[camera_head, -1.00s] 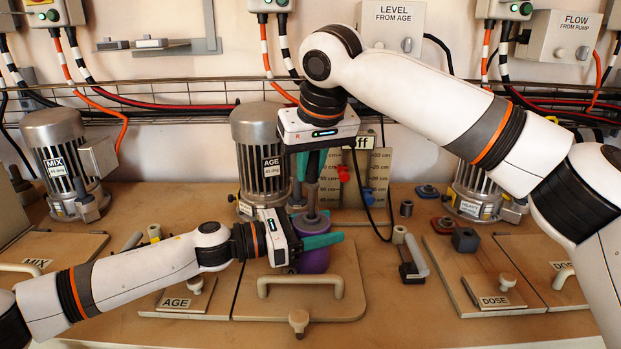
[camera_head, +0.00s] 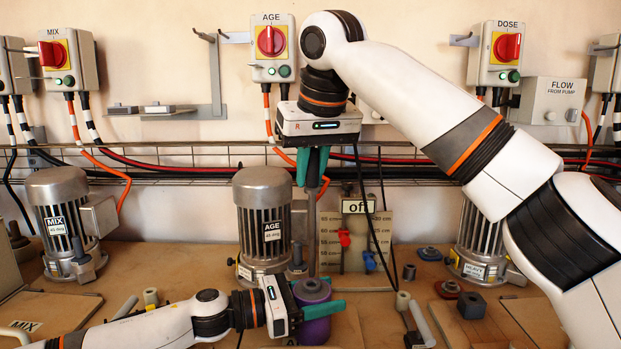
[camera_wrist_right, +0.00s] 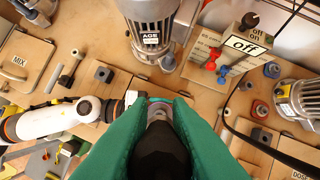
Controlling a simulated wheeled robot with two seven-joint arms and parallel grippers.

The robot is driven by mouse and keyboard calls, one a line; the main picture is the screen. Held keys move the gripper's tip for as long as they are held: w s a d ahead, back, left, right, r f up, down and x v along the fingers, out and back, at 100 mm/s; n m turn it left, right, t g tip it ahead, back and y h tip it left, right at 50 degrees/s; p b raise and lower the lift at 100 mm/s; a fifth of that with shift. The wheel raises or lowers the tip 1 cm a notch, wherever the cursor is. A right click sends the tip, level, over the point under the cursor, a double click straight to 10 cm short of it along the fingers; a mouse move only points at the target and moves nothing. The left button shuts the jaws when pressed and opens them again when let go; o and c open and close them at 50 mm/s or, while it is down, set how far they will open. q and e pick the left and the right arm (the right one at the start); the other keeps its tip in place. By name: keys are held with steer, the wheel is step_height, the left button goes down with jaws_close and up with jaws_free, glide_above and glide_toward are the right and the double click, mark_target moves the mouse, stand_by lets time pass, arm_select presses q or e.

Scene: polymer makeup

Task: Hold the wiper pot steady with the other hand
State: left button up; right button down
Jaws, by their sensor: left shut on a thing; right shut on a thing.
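The purple wiper pot (camera_head: 314,330) stands on the bench at the bottom middle of the head view. My left gripper (camera_head: 316,306) is shut around it from the left, its green fingers across the upper part. My right gripper (camera_head: 312,166) is above, shut on a dark upright wiper handle whose grey rod (camera_head: 312,232) runs down to the pot's top. I cannot tell whether its lower end is inside the pot. In the right wrist view the black handle (camera_wrist_right: 158,155) lies between the green fingers and hides most of the pot.
The AGE motor (camera_head: 263,220) stands close behind the pot. The off sign (camera_head: 358,206) and a scale board with red and blue clips stand right behind it. A grey block (camera_head: 472,305) and small fittings lie to the right.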

steer(key=shift+r, duration=1.9)
arm_select(q)
steer(key=o, duration=1.1)
